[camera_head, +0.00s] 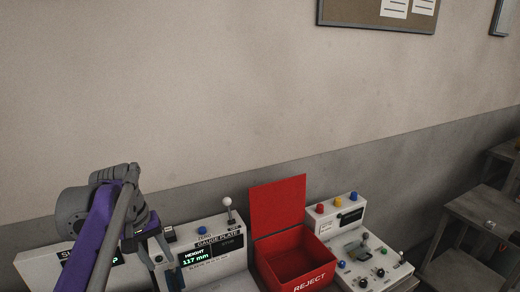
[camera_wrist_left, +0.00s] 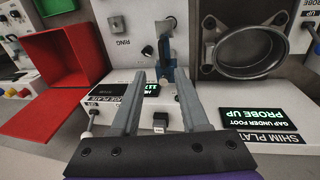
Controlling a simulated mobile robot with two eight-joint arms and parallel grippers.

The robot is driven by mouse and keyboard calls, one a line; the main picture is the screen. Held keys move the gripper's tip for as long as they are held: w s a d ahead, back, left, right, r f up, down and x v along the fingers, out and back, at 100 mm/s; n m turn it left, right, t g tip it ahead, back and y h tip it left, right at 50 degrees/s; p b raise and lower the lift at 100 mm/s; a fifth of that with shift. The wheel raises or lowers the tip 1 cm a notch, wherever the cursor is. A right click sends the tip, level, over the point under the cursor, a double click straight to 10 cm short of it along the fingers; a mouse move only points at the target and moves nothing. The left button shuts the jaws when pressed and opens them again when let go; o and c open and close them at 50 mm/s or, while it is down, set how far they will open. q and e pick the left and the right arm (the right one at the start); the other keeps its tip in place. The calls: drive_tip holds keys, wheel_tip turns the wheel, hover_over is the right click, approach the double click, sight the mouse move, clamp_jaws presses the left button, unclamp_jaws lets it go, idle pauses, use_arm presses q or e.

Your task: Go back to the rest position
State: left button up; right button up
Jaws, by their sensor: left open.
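My left gripper (camera_head: 163,265) is at the lower left of the head view, in front of the white gauge plate station (camera_head: 215,262). The station's display reads HEIGHT 117 mm. In the left wrist view the two grey fingers of the gripper (camera_wrist_left: 160,80) are apart. A small blue-grey upright piece (camera_wrist_left: 167,55) shows between and beyond the fingertips; I cannot tell whether they touch it. Nothing is clearly held. My right gripper is in neither view.
An open red REJECT bin (camera_head: 262,258), empty inside, stands right of the gauge station. A white control box (camera_head: 378,268) with coloured buttons is beside it. A grey table (camera_head: 480,215) is at far right. In the wrist view a grey ring-shaped fixture (camera_wrist_left: 210,60) is close by.

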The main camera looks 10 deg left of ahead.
use_arm(q)
drive_tip(key=s+d+f+m+t+y, duration=0.1)
drive_tip(key=s+d+f+m+t, duration=0.1)
drive_tip(key=s+d+f, duration=0.3)
drive_tip(key=s+d+f+m+t, duration=0.2)
drive_tip(key=s+d+f+m, duration=0.2)
drive_tip(key=s+f, duration=0.8)
drive_tip(key=shift+s+d+f+y, duration=0.15)
drive_tip(key=shift+d+f+y, duration=0.25)
drive_tip(key=shift+d+f, duration=0.5)
